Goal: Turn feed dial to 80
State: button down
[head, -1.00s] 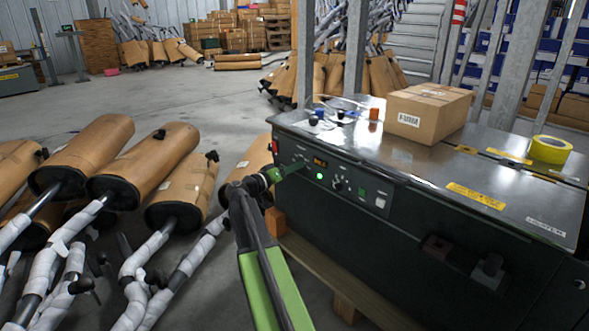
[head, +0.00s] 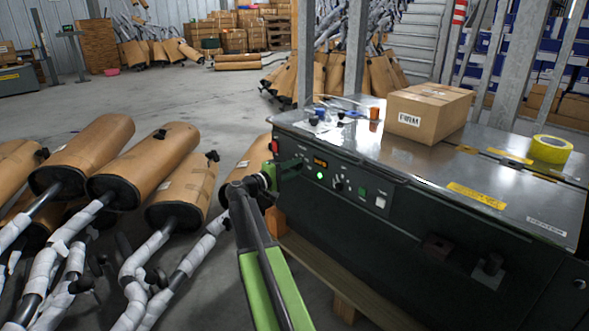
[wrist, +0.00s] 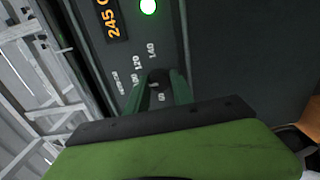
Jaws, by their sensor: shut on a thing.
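The feed dial (wrist: 155,86) is a small dark knob on the dark front panel, ringed by white numbers; 140, 120, 100 and 60 can be made out in the wrist view. My gripper (wrist: 160,88) is shut on the dial, one green finger on each side of it. The fingers hide part of the scale, and I cannot read the dial's exact setting. In the head view my gripper (head: 284,169) meets the panel at its left end, and the dial is hidden there.
An orange display (wrist: 112,20) and a lit green lamp (wrist: 148,6) sit beside the dial. More knobs and switches lie right on the panel. A cardboard box (head: 428,112) and yellow tape (head: 550,149) stand on the machine top. Wrapped mufflers (head: 145,165) crowd the floor at left.

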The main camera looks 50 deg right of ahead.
jog(key=n, duration=0.4)
jog(key=shift+f, duration=0.1)
jog(key=shift+n, duration=1.8)
jog(key=c, duration=1.1)
grip_release()
jog(key=shift+a, duration=0.1)
jog(key=w+a, duration=0.1)
jog(key=a, duration=1.6)
jog(key=shift+a, duration=0.15)
